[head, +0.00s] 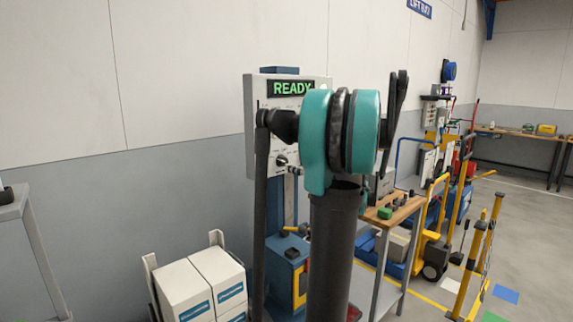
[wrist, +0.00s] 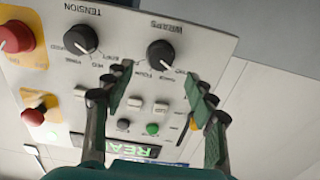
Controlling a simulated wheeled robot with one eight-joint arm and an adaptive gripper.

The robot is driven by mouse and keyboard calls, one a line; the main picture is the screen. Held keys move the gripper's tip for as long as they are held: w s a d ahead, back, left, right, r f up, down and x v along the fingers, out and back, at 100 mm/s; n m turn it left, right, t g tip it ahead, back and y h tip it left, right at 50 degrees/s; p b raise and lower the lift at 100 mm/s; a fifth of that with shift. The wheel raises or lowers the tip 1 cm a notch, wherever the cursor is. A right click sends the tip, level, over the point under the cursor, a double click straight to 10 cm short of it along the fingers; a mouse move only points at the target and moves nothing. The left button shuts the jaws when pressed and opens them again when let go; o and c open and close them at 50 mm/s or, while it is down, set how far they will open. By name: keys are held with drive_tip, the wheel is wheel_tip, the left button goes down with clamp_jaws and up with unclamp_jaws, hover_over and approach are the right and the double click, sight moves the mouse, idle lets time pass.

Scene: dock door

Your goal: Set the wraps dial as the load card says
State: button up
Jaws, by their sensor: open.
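The wraps dial (wrist: 160,53) is a round black knob on the light grey control panel (wrist: 60,12), which appears upside down in the wrist view. Small printed position words lie around the knob, too blurred to read surely, and its setting is unclear. My gripper (wrist: 160,75) is open, its two green-padded fingers spread below the knob in the picture, with nothing between them. In the head view the panel (head: 253,98) stands ahead, mostly behind my arm, which hides the wraps dial and my fingertips. I cannot make out a load card in either view.
A tension dial (wrist: 80,40), a red button (wrist: 16,36) and a red-and-yellow switch (wrist: 34,116) share the panel. Its display (head: 291,88) reads READY. White boxes (head: 187,290) stand below left.

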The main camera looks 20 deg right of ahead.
sight(285, 162)
drive_tip(key=x, duration=0.6)
drive_tip(key=shift+w+a, duration=0.1)
drive_tip(key=shift+w, duration=0.3)
drive_tip(key=shift+c, duration=0.6)
drive_tip(key=c, duration=1)
drive_tip(key=shift+c, duration=0.2)
